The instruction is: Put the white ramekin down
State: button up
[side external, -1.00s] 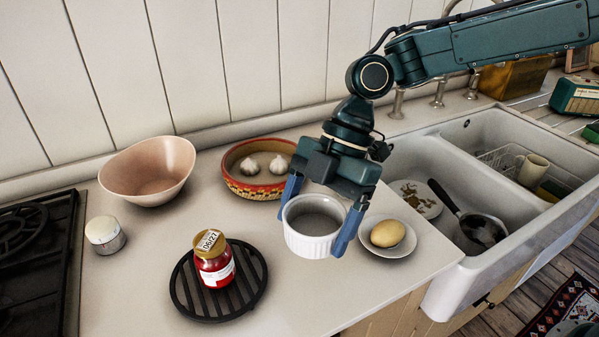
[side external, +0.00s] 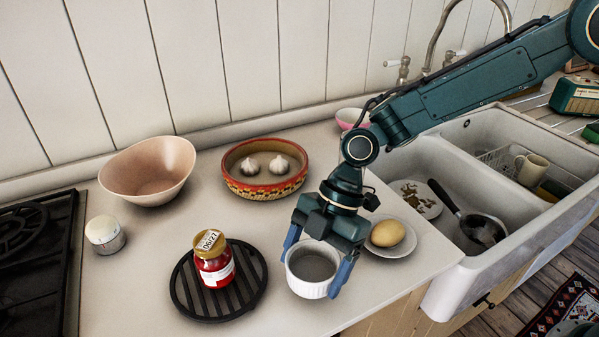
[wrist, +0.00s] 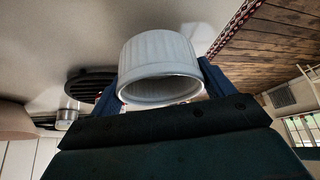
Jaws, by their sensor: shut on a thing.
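The white ramekin (side external: 313,270) is upright between the two blue fingers of my gripper (side external: 310,275), one on each side of its wall. It looks empty. It is low at the front part of the pale countertop (side external: 130,285), right of the black trivet; I cannot tell if its base touches the surface. In the wrist view the ramekin (wrist: 160,65) fills the middle, with its rim toward my gripper (wrist: 162,88) and its ribbed wall showing. My gripper is shut on it.
A jar with a red body (side external: 215,265) stands on the black trivet (side external: 185,290) to the left. A saucer (side external: 408,243) with a potato-like item (side external: 387,233) is close behind on the right. A patterned bowl (side external: 264,188) holds garlic. The sink (side external: 440,160) lies right, beyond the counter edge.

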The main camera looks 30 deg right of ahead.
jog(key=shift+f, duration=1.2)
jog(key=shift+f, duration=0.15)
jog(key=o, duration=1)
jog(key=shift+o, duration=0.2)
jog(key=v, duration=1.2)
